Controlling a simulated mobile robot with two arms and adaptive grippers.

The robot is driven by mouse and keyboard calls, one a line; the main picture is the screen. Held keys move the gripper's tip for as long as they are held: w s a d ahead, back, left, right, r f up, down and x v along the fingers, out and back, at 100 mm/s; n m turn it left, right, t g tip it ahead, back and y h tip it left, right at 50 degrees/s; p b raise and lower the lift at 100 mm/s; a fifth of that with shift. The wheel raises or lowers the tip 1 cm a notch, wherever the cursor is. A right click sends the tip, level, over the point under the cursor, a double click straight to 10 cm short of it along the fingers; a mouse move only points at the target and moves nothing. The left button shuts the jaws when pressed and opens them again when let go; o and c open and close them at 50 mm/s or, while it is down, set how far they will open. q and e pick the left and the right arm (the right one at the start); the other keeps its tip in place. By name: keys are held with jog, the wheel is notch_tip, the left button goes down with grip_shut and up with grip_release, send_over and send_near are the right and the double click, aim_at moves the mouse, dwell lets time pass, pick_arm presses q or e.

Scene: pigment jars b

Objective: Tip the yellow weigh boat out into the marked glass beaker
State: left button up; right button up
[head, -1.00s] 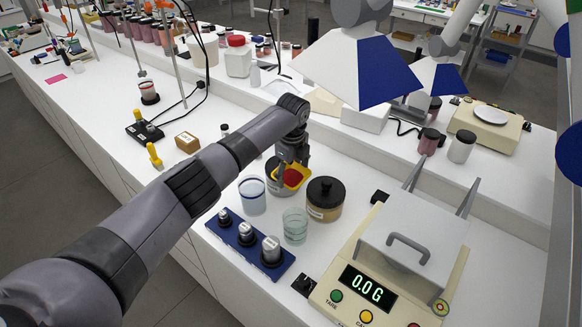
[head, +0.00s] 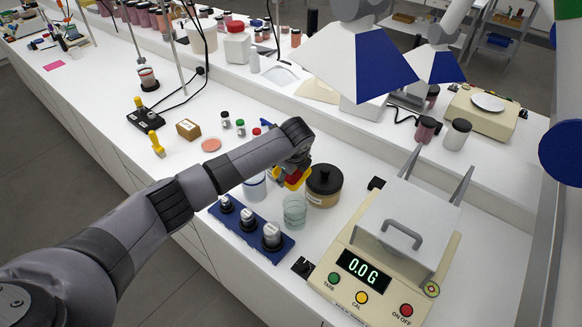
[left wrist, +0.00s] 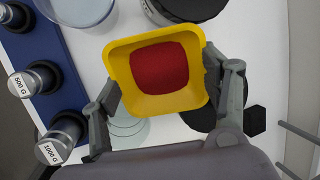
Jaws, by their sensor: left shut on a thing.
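My left gripper (head: 292,176) is shut on the yellow weigh boat (left wrist: 117,62), with a finger at each side of it. The boat holds red powder (left wrist: 160,68) and looks roughly level. In the head view the boat is mostly hidden by the gripper. The glass beaker with a blue band (head: 254,189) stands left of the gripper, partly hidden by my arm; its rim shows at the top of the left wrist view (left wrist: 78,12). A greenish clear glass (head: 295,213) stands in front of the gripper. My right gripper is not in view.
A black-lidded jar (head: 324,186) stands close right of the boat. A blue tray (head: 285,250) with metal weights lies in front of the beaker. A balance (head: 345,290) reading 0.0 stands at the right. Small jars and a brown box (head: 188,129) stand behind my arm.

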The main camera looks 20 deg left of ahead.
aim_at(294, 190)
pick_arm(q)
jog(key=shift+s+d+r+t+y, duration=0.3)
jog(key=shift+s+t, duration=0.35)
jog(key=shift+s+d+r+t+y, duration=0.25)
jog(key=shift+s+r+t+y, duration=0.05)
jog(key=shift+s+t, duration=0.35)
jog(key=t, duration=0.1)
jog(key=s+r+t+y, duration=0.1)
jog(key=shift+d+t, duration=0.35)
jog(key=shift+t, duration=0.05)
jog(key=shift+s+d+t+y+b, duration=0.15)
jog(key=shift+s+t+y+b, duration=0.3)
jog(key=shift+t, duration=0.25)
jog(key=s+t+y+b, duration=0.1)
jog(key=t+b, duration=0.2)
jog(key=b, duration=0.2)
jog(key=s+d+t+y+b, duration=0.1)
jog(key=s+t+y+b, duration=0.1)
jog(key=b, duration=0.4)
jog(key=s+d+t+y+b, duration=0.1)
jog(key=t+b, duration=0.3)
jog(key=b, duration=0.1)
jog(key=shift+s+d+f+t+y+b, duration=0.1)
jog(key=shift+s+f+t+y+b, duration=0.05)
jog(key=shift+s+t+y+b, duration=0.2)
dwell(0.9)
